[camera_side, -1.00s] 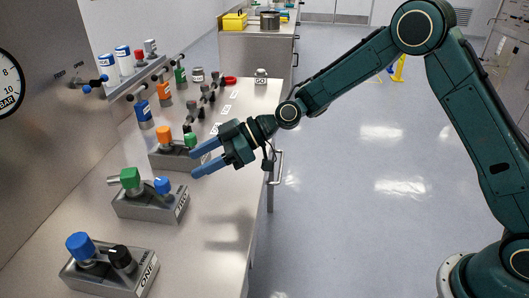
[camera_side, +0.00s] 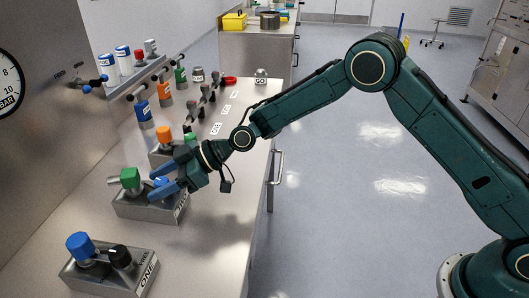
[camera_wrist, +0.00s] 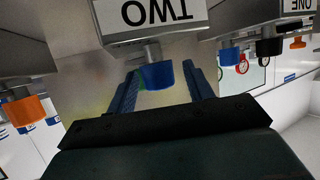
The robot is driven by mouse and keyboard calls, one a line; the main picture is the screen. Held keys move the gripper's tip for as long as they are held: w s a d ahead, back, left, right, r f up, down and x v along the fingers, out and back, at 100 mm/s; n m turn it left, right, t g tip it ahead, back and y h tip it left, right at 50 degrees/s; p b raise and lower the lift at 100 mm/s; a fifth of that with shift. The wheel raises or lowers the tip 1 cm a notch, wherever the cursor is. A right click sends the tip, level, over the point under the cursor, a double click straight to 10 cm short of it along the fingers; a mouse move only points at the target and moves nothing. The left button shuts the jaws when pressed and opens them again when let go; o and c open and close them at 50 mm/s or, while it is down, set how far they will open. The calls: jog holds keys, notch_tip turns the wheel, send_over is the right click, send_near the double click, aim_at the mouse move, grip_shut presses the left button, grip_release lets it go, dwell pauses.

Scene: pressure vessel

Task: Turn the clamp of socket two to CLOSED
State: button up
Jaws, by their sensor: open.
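Socket two is a grey block (camera_side: 140,208) on the steel bench, with a green knob (camera_side: 130,178) at its left. Its clamp is the small blue knob (camera_side: 161,181) at the block's right side, partly hidden by my fingers. My gripper (camera_side: 152,186) is open with its blue fingers at the clamp.
Socket one (camera_side: 110,272), with a blue and a black knob, stands nearer the camera. Another socket with an orange knob (camera_side: 164,134) stands just behind my gripper. Bottles and a handle rail line the back.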

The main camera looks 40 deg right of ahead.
jog(key=c, duration=1)
jog(key=shift+n+g+y, duration=0.5)
jog(key=shift+n+g, duration=0.9)
jog(key=shift+g, duration=0.2)
jog(key=shift+r+n+g, duration=0.1)
jog(key=shift+n+g, duration=0.8)
jog(key=shift+g, duration=0.1)
jog(key=o, duration=1)
jog(key=shift+d, duration=0.1)
